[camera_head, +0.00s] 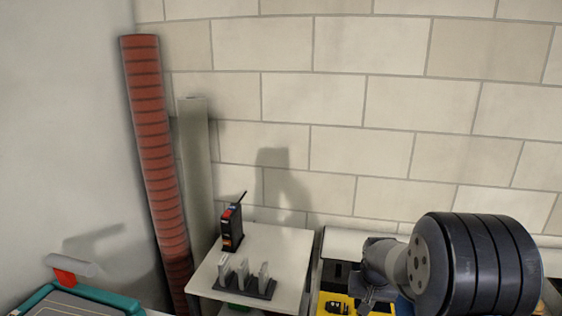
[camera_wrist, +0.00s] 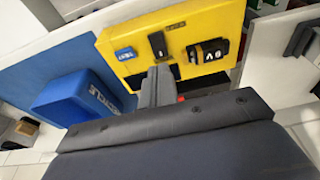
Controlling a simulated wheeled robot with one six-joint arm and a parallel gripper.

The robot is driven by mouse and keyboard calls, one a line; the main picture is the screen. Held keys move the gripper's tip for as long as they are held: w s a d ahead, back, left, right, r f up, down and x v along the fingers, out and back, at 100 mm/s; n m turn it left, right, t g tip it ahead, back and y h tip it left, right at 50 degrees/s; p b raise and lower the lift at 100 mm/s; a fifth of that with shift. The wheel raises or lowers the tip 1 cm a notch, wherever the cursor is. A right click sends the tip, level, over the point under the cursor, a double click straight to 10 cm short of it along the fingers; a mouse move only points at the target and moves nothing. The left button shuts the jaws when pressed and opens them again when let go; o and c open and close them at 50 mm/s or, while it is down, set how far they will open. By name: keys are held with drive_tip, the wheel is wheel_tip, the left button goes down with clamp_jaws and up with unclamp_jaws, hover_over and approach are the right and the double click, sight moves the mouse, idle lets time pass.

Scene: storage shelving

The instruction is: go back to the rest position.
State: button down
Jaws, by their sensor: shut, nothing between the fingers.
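A gap between fingers and tray cannot be judged.
A white table (camera_head: 285,245) holds a black device with an antenna (camera_head: 232,228) and a dark rack (camera_head: 246,287). A red ribbed pipe (camera_head: 155,150) stands left. The brick wall is behind.

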drive_tip(key=shift+v, duration=2.1)
drive_tip(key=shift+f, duration=0.1)
